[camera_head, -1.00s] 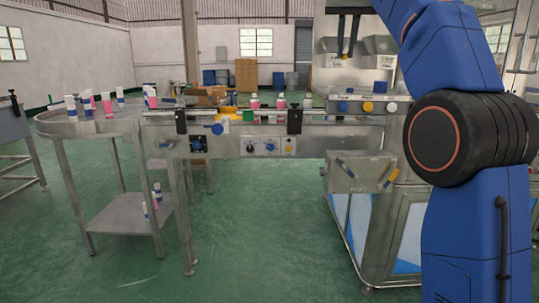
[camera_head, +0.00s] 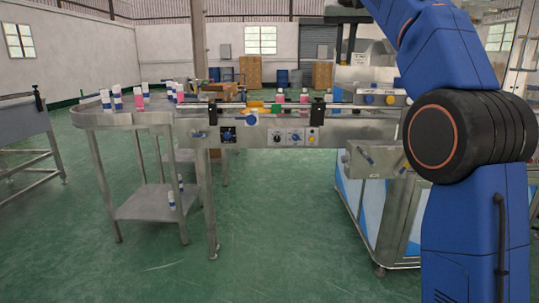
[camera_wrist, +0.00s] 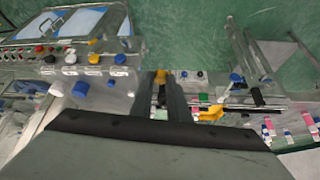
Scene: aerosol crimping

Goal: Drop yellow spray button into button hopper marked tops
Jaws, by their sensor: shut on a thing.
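My gripper (camera_wrist: 160,84) is shut on the yellow spray button (camera_wrist: 160,75), a small yellow piece between the fingertips in the wrist view. In the head view my gripper (camera_head: 345,48) hangs fingers-down at the top, in front of the filling machine's upper part; the button is not clear there. Pale metal hopper-like shapes (camera_head: 374,52) stand at the machine right of the gripper, partly behind my arm. I cannot read a "tops" marking, so I cannot tell which is the button hopper.
A conveyor (camera_head: 270,130) with pink-and-white cans crosses the middle. A round steel table (camera_head: 110,118) with several cans stands left. The steel machine cabinet (camera_head: 400,225) is at the right. Green floor (camera_head: 270,240) is open in front.

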